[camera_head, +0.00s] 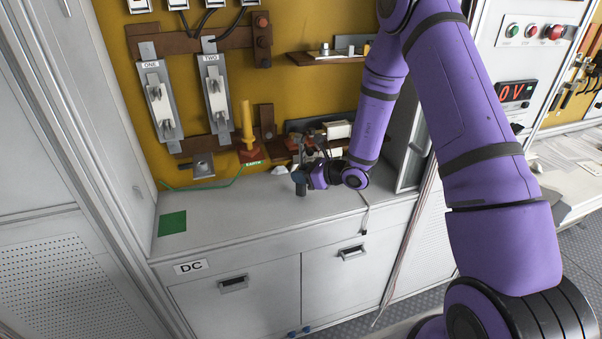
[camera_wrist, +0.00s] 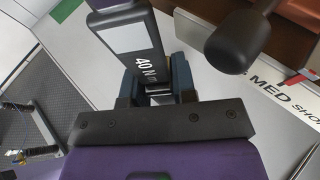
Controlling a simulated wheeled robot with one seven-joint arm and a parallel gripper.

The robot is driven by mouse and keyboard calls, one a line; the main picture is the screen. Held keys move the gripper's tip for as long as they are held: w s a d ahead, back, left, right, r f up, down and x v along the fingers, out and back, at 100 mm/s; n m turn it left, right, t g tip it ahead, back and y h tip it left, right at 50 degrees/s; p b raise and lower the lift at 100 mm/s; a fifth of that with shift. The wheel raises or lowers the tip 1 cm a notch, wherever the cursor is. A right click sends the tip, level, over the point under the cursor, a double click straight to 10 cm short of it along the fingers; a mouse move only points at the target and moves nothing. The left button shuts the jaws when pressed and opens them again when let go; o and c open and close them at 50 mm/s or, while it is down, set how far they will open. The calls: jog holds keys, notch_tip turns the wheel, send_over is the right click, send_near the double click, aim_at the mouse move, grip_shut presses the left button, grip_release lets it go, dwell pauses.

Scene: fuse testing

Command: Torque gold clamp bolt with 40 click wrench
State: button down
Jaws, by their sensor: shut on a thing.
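The wrench extends toward the top of that view. In the head view my gripper (camera_head: 312,179) is low over the counter, in front of the back panel, and a dark rounded piece (camera_head: 300,183) shows at it. A yellow-gold upright post (camera_head: 247,122) stands on a red base left of my gripper, apart from it. I cannot tell which part is the gold clamp bolt.
Clamps labelled ONE (camera_head: 157,102) and TWO (camera_head: 216,92) hang on the yellow panel (camera_head: 115,50). A black rounded knob (camera_wrist: 237,46) and a lettered plate (camera_wrist: 277,93) are close right of the wrench.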

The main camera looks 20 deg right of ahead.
jog(key=shift+f, duration=0.55)
dwell(0.4)
jog(key=c, duration=0.8)
grip_release()
jog(key=shift+c, duration=0.2)
jog(key=v, duration=1)
jog(key=shift+s+d+r, duration=0.2)
jog(key=shift+s+d, duration=0.05)
jog(key=shift+s, duration=0.05)
